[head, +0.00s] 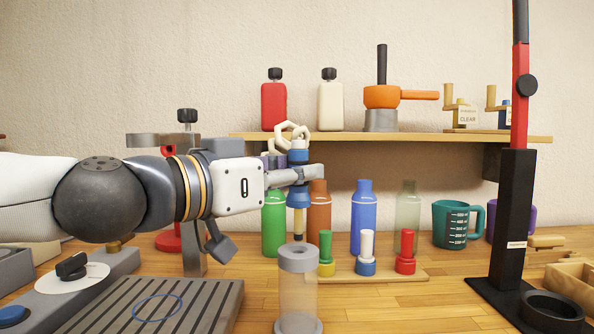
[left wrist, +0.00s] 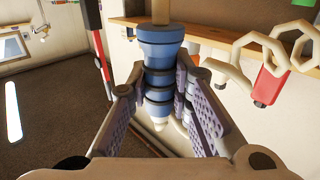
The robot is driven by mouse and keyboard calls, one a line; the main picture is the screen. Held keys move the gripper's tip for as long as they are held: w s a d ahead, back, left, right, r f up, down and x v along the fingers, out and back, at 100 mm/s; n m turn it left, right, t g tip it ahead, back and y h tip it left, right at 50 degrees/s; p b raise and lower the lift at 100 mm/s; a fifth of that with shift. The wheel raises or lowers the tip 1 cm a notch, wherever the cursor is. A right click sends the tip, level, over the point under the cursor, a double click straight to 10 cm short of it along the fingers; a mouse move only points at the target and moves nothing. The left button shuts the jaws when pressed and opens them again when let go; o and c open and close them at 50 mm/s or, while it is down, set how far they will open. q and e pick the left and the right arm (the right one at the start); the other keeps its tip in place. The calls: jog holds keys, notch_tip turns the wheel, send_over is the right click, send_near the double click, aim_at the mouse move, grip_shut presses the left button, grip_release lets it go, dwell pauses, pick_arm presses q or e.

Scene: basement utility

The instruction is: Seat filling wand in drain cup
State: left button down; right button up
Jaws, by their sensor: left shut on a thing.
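My left gripper (head: 302,174) is shut on the filling wand (head: 298,198), which has a blue and grey body and a pale lower tube. The wand is close to upright, tip down. The drain cup (head: 298,289), a clear cylinder with a grey rim and base, stands below it. The tip appears just above the cup's opening and roughly in line with it; the depth between them is hard to judge. In the left wrist view the wand (left wrist: 160,52) sits between the two fingers of the gripper (left wrist: 166,100). My right gripper is not in view.
A rack (head: 392,275) with green, white and red-capped pieces stands right of the cup. Several coloured bottles (head: 364,215) stand behind. A black and red post (head: 516,200) rises at right. A slatted grey tray (head: 207,295) lies at left. A shelf (head: 350,137) is above.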

aim_at(295, 219)
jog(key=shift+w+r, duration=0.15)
pick_arm(q)
jog(key=shift+f, duration=0.15)
jog(key=shift+f+b, duration=1.4)
jog(key=shift+f, duration=1.6)
jog(key=c, duration=1.4)
grip_release()
jog(key=shift+o, duration=0.2)
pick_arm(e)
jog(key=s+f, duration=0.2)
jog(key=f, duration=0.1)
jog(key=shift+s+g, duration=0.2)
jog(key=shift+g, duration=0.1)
pick_arm(q)
jog(key=v, duration=1.2)
